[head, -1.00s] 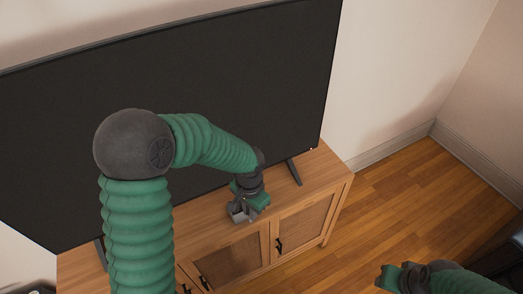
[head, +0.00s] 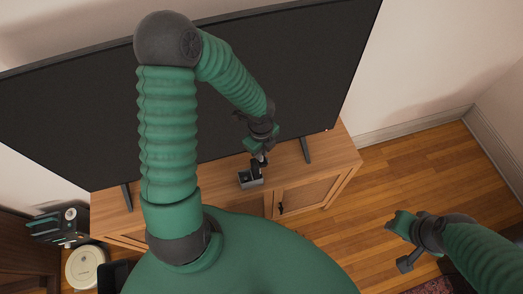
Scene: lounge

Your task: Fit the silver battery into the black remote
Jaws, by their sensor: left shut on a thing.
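My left gripper (head: 260,151) points down over the wooden cabinet top, in front of the television. It is shut on a small light piece, which looks like the silver battery (head: 263,160) and is mostly hidden by the fingers. Just below it, a small dark grey, box-like thing (head: 249,179) sits on the cabinet near its front edge; it appears to be the black remote. I cannot tell whether the battery touches it or is inside it. My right gripper (head: 399,245) is open and empty at the lower right, above the floor.
A large dark television (head: 270,60) stands on the wooden cabinet (head: 325,160) and closes off the back. A white round device (head: 85,268) and a dark green-and-black unit (head: 60,228) are at the lower left.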

